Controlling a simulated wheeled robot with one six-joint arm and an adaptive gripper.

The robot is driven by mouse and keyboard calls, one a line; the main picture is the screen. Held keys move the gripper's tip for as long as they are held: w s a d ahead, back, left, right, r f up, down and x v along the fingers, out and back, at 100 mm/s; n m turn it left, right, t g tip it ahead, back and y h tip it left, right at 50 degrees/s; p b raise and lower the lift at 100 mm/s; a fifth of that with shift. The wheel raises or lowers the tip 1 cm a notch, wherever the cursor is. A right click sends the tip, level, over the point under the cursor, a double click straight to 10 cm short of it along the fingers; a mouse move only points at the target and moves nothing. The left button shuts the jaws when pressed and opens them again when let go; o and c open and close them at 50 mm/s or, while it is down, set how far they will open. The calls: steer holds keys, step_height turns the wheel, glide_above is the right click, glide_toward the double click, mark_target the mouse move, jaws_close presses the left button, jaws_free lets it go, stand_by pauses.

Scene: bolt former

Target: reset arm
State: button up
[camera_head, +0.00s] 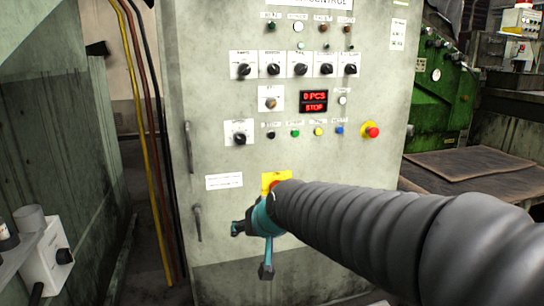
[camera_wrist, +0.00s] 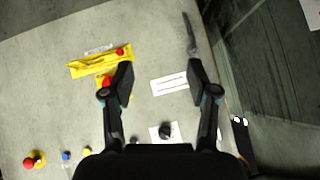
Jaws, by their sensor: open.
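My arm, in a dark ribbed sleeve, reaches from the right of the head view toward the front of a grey control cabinet (camera_head: 220,90). My gripper (camera_head: 250,250) is in front of the cabinet's lower part, below the button row. In the wrist view my gripper (camera_wrist: 160,78) is open, with its two dark fingers spread and nothing between them but the cabinet face and a white label (camera_wrist: 169,84). A yellow plate with a red part (camera_wrist: 100,66) is beside the left finger. It is partly hidden behind my arm in the head view, where its yellow edge (camera_head: 270,179) shows.
The cabinet carries several knobs, coloured buttons, a red emergency stop (camera_head: 372,131) and a display (camera_head: 314,101) reading "0 PCS STOP". Door handles (camera_head: 188,147) stick out at its left edge. Cables (camera_head: 138,110) hang left of it. A green machine (camera_head: 440,95) stands at right.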

steer(key=s+d+f+m+g+h, duration=0.1)
steer(key=s+d+f+h, duration=0.1)
steer(key=s+d, duration=0.8)
steer(key=s+d+f+m+g+h, duration=0.1)
steer(key=s+d+f, duration=0.3)
steer(key=s+d, duration=0.6)
steer(key=s+h, duration=0.1)
steer(key=s, duration=0.2)
steer(key=shift+d+g+h, duration=0.2)
steer(key=shift+g+h, duration=0.1)
